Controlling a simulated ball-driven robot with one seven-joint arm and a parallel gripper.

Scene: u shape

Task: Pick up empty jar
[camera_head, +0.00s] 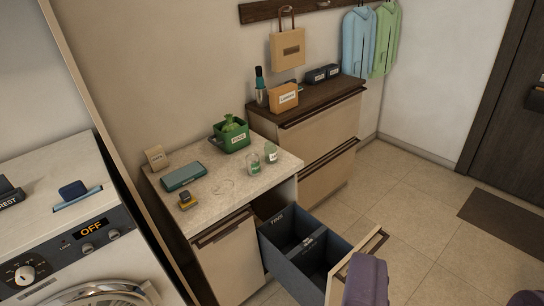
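Two small glass jars stand close together near the right end of the pale countertop (205,205). The left jar (255,164) looks clear with a greenish tint. The right jar (271,153) stands slightly farther back. They are too small to tell for sure which is empty. Two purple rounded parts show at the lower right edge and seem to be mine. I cannot tell whether they are gripper fingers or whether the gripper is open. Nothing of mine touches the jars.
A green bin (231,138) stands behind the jars, and a teal case (184,176) lies to their left. An open drawer (300,245) with dark compartments juts out below the counter. A washing machine (75,225) is at left. Tiled floor (400,215) lies clear at right.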

